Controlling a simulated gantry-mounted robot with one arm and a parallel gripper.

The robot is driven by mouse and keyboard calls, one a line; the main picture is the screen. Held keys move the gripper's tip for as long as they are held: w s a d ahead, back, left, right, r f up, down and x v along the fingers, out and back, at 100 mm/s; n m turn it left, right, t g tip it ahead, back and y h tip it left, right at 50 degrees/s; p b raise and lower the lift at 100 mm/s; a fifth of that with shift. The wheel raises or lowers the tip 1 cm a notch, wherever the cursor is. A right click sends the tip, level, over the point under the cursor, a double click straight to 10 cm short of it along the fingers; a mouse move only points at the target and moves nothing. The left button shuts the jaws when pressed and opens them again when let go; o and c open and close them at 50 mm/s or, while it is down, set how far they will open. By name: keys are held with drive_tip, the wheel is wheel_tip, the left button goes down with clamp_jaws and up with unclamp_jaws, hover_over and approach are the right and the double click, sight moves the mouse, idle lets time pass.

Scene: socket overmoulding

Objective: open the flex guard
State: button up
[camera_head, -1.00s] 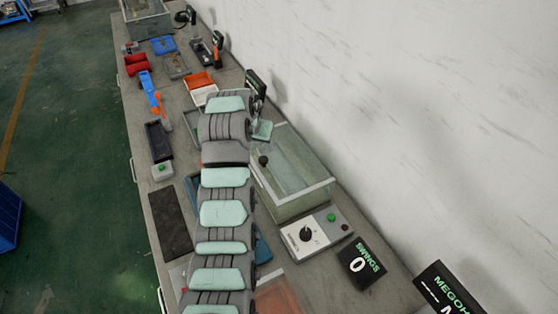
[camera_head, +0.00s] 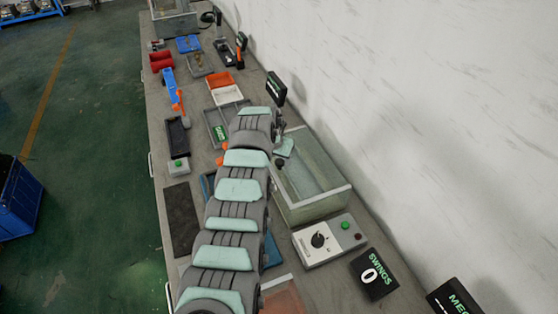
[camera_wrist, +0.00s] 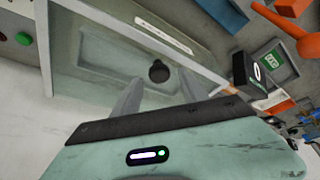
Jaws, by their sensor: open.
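The flex guard is a clear, grey-framed box (camera_head: 312,178) on the bench, right of my arm in the head view. A black round knob (camera_head: 279,163) is on its near-left side. In the wrist view the guard's clear panel (camera_wrist: 105,55) carries a white label strip, and the knob (camera_wrist: 158,71) shows just beyond my fingertips. My gripper (camera_wrist: 160,90) is open, with its two grey fingers apart and the knob between their lines but beyond them. No contact with the knob is visible. My arm hides part of the gripper in the head view.
A control box (camera_head: 328,239) with a dial and green button stands in front of the guard, beside a SWINGS display (camera_head: 374,275) reading 0. A wall (camera_head: 420,110) runs along the right. Trays and tools crowd the bench's far end.

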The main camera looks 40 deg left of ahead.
drive_tip(key=shift+w+f, duration=0.15)
drive_tip(key=shift+f, duration=0.45)
drive_tip(key=shift+c, duration=0.2)
clamp_jaws()
idle(1.0)
